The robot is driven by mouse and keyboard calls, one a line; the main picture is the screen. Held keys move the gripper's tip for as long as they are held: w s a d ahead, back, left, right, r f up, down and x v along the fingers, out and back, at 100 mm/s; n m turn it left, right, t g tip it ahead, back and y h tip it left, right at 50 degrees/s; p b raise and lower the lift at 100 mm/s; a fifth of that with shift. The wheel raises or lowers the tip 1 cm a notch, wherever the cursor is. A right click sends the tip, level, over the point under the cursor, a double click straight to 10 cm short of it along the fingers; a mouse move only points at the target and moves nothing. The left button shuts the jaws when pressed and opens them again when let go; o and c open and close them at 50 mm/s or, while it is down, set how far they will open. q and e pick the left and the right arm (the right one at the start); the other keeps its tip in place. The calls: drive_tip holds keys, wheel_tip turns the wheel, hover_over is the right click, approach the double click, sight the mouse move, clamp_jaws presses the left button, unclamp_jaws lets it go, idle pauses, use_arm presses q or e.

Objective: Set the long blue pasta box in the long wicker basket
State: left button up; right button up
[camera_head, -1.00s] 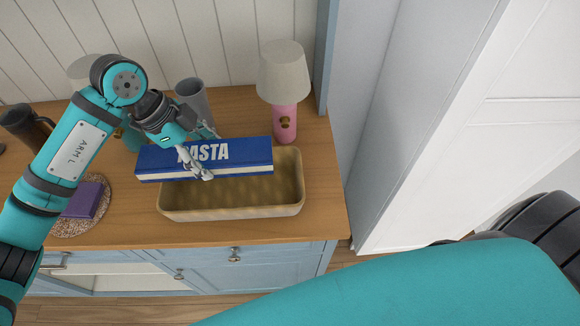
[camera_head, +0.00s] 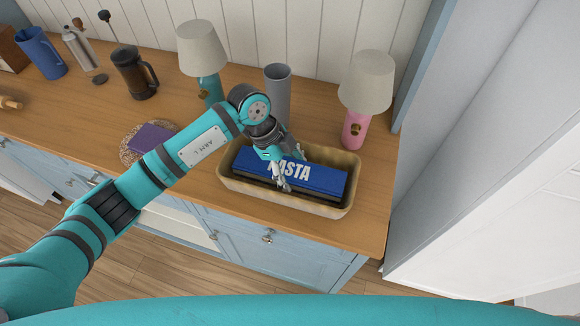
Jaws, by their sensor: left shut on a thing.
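The long blue pasta box (camera_head: 322,178) lies lengthwise inside the long wicker basket (camera_head: 237,183), label side up, with its top near the rim height. Whether it touches the basket floor is hidden. The basket stands on the wooden counter near its front edge. My left gripper (camera_head: 283,174) reaches in from the left and is shut on the box, its fingers around the box's left-middle part. My right gripper is not in view.
A pink lamp (camera_head: 355,132) stands behind the basket on the right, a grey cup (camera_head: 277,88) behind it, and a teal lamp (camera_head: 211,95) farther left. A purple item (camera_head: 153,138) lies on a round mat (camera_head: 127,154). A French press (camera_head: 127,75) stands at the left.

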use_arm(q)
drive_tip(key=shift+f, duration=0.15)
drive_tip(key=o, duration=1.7)
drive_tip(key=shift+f, duration=0.1)
drive_tip(key=shift+r, duration=0.25)
drive_tip(key=b+v, duration=0.2)
drive_tip(key=v, duration=0.8)
drive_tip(key=shift+w+a+r, duration=0.1)
drive_tip(key=shift+a+r, duration=0.05)
drive_tip(key=shift+r, duration=0.05)
drive_tip(key=shift+a+r, duration=0.2)
drive_tip(key=shift+r, duration=0.45)
